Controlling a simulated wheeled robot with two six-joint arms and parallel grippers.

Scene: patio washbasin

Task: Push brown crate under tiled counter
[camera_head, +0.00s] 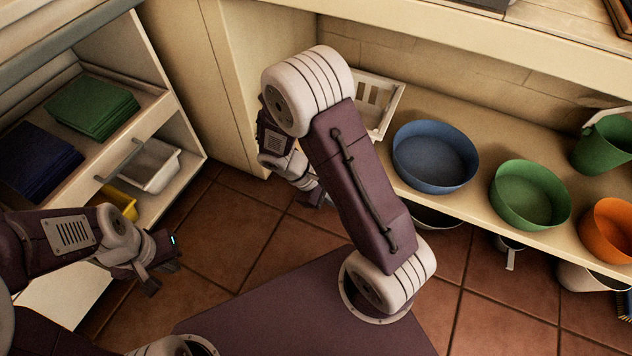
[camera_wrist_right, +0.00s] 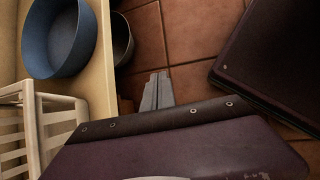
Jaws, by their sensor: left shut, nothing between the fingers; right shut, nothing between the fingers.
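I cannot make out the brown crate for certain in either view. A small brown patch shows beside the right fingertips in the right wrist view, too little to identify. The long pale counter (camera_head: 440,32) runs across the upper right of the head view; its tiling is not clear. My right gripper (camera_wrist_right: 157,90) is shut and empty, low by the lower shelf's edge, and is partly hidden by my arm in the head view. My left gripper (camera_head: 160,270) is shut and empty over the floor in front of the left cabinet.
The lower shelf (camera_head: 455,204) holds a white slotted basket (camera_head: 384,92), a blue basin (camera_head: 435,157), a green basin (camera_head: 530,195) and an orange pot (camera_head: 610,230). Bowls stand beneath it. The left cabinet holds green cloths (camera_head: 92,106) and a white bin (camera_head: 152,165). Tiled floor (camera_head: 235,235) lies clear between.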

